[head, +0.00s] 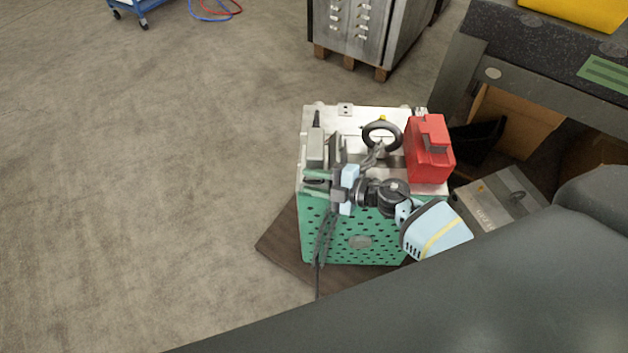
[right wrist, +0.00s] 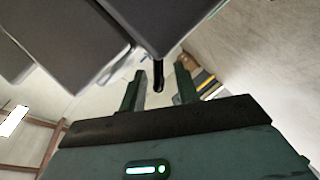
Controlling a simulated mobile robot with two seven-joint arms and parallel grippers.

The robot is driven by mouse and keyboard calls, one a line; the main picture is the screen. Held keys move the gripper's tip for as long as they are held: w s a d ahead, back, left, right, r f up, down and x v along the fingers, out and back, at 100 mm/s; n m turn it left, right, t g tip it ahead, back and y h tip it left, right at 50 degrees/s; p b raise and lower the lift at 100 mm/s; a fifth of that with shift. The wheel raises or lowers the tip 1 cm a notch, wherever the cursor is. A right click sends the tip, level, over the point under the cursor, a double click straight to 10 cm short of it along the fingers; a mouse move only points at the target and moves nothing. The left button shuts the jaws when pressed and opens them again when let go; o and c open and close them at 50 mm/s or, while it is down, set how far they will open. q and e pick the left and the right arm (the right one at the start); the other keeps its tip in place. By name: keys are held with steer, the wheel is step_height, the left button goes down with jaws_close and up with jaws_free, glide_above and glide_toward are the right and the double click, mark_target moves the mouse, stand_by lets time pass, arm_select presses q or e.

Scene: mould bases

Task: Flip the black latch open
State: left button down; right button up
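A black hooked piece (right wrist: 158,76), which looks like the latch, shows in the right wrist view below a dark grey block (right wrist: 172,22). My right gripper (right wrist: 160,68) has its two fingers apart, one on each side of the black piece in the picture. I cannot tell whether either finger touches it. The gap between the fingers is otherwise empty. In the head view a large dark arm part of mine covers the lower right, and I cannot make out the right fingertips or the latch there. My left gripper is not in view.
A green perforated crate (head: 360,242) stands on a brown board, crowded with tools, a black ring (head: 382,135) and a red box (head: 430,150). A dark-topped table (head: 480,45) is at the right. The concrete floor at left is clear.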

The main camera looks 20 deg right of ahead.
steer(key=shift+c, duration=0.2)
jaws_close()
